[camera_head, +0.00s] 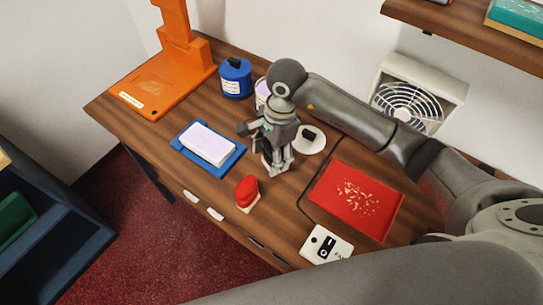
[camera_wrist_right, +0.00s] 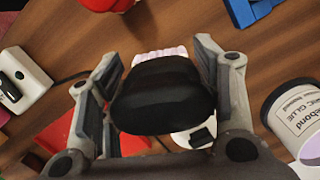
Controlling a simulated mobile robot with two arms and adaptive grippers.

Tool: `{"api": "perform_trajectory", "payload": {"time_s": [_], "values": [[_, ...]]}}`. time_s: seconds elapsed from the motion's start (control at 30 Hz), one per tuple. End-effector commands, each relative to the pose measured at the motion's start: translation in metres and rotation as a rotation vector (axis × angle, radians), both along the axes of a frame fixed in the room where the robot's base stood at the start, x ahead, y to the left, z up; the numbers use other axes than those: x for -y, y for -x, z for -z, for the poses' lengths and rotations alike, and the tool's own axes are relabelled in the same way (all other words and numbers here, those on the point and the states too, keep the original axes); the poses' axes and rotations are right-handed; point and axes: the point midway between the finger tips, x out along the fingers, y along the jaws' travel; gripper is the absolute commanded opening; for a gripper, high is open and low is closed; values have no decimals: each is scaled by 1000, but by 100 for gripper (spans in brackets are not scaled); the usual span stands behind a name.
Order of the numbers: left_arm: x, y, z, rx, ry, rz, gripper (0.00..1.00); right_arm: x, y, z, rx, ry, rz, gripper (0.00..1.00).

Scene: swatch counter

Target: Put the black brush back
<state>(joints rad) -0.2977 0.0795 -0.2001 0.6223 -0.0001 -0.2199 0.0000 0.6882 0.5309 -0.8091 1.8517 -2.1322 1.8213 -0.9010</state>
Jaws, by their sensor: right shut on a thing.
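My right gripper (camera_head: 275,162) is over the middle of the desk, between the blue tray and the white disc. In the right wrist view it (camera_wrist_right: 160,90) is shut on the black brush (camera_wrist_right: 158,95), with a finger on each side. The brush's black back faces the camera and its pale bristles (camera_wrist_right: 160,55) show beyond it. In the head view the gripper mostly hides the brush. I cannot tell whether the bristles touch the desk. My left gripper is not in view.
A white disc (camera_head: 318,146) with a black piece lies right of the gripper. Around it are a red brush (camera_head: 247,188), a blue tray (camera_head: 232,163) with a white block, a red tray (camera_head: 330,205) with pale flakes, a switch box (camera_head: 318,254), a blue can (camera_head: 235,80) and a glue tub (camera_wrist_right: 297,115).

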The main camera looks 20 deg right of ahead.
Motion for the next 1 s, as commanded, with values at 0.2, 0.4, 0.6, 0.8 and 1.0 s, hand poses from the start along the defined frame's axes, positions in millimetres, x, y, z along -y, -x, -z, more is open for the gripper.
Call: {"api": "perform_trajectory", "payload": {"time_s": [0.2,0.4,0.6,0.8,1.0], "values": [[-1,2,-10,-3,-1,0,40,3,-6,15,-4,-1,0,39],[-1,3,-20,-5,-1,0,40,3,-6,37,-2,-1,0,39],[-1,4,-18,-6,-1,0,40,3,-7,40,1,0,-1,39],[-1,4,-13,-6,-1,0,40,3,-7,44,1,0,-1,39],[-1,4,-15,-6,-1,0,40,3,-7,43,0,0,-1,80]]}}
